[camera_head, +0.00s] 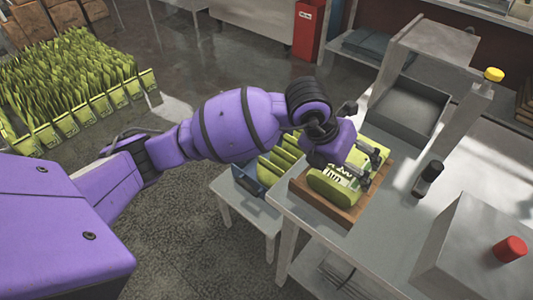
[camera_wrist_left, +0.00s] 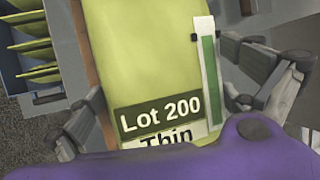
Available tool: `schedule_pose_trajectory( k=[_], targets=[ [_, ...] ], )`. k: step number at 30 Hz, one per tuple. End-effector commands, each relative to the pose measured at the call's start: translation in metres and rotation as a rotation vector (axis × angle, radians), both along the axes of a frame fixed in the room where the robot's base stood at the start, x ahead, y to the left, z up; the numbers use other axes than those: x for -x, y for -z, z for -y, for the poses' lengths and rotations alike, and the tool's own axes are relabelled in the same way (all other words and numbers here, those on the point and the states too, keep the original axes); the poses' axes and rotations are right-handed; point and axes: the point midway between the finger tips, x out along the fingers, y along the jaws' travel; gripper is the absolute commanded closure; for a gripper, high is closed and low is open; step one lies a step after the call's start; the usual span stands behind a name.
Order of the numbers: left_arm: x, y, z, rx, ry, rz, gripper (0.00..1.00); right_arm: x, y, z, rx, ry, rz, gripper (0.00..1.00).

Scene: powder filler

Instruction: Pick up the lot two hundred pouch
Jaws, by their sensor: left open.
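The lot two hundred pouch (camera_wrist_left: 145,50) is yellow-green, with a dark "Lot 200" label, a "Thin" label below it and a green strip at its side. In the head view the pouch (camera_head: 334,187) lies in a wooden tray (camera_head: 322,206) at the table's near left edge. My left gripper (camera_head: 357,165) is over the pouch. In the left wrist view my left gripper (camera_wrist_left: 165,120) is open, with one finger on each side of the pouch. I cannot tell whether the fingers touch it. My right gripper is not in view.
A blue bin (camera_head: 247,181) with several green pouches stands on a low stand left of the table. A grey machine (camera_head: 408,108) stands behind the tray. A black bottle (camera_head: 428,178) and a box with a red button (camera_head: 509,248) are to the right.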

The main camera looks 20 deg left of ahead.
Motion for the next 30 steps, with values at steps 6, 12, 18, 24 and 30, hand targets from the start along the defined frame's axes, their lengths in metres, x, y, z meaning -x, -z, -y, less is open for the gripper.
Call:
schedule_pose_trajectory(
  k=[6,12,18,24,30],
  targets=[
    [-0.001,-0.002,0.001,0.000,0.002,0.004,0.00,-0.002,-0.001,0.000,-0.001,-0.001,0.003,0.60],
    [-0.001,-0.002,0.001,0.000,0.002,0.004,0.26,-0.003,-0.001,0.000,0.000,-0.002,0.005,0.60],
    [-0.002,-0.002,0.001,0.000,0.001,0.005,0.41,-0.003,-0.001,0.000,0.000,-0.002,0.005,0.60],
    [-0.002,-0.004,0.000,-0.001,0.001,0.005,0.41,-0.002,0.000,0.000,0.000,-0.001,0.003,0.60],
    [-0.003,-0.023,0.001,0.001,0.002,0.010,0.41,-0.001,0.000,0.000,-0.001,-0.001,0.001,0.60]
  ],
)
